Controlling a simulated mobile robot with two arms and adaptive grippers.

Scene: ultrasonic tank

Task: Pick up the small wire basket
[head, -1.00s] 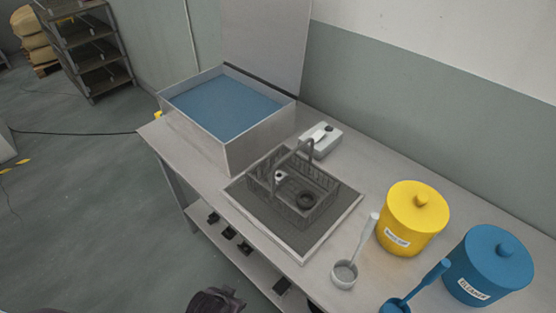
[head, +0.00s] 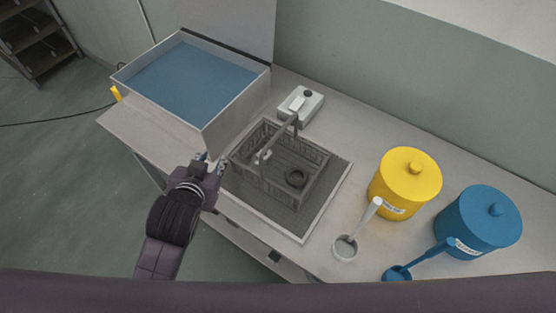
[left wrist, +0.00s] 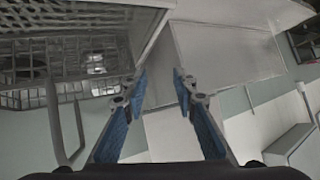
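The small wire basket (head: 308,187) is dark grey, with a tall arched handle (head: 277,141), and stands upright on a grey mat with a pale rim (head: 322,222). A dark ring (head: 296,178) and a small light metal part (head: 263,156) lie inside it. My left gripper (head: 209,157) is just left of the basket, near the tank's front corner, apart from the basket. In the left wrist view its two blue-padded fingers (left wrist: 160,82) are spread with nothing between them; the basket's mesh (left wrist: 75,52) shows at upper left. My right gripper is not in view.
An open tank of blue liquid (head: 190,82) stands behind my left gripper. A small white box (head: 299,103) sits behind the basket. Yellow (head: 405,184) and blue (head: 478,222) lidded canisters and two ladles stand to the right.

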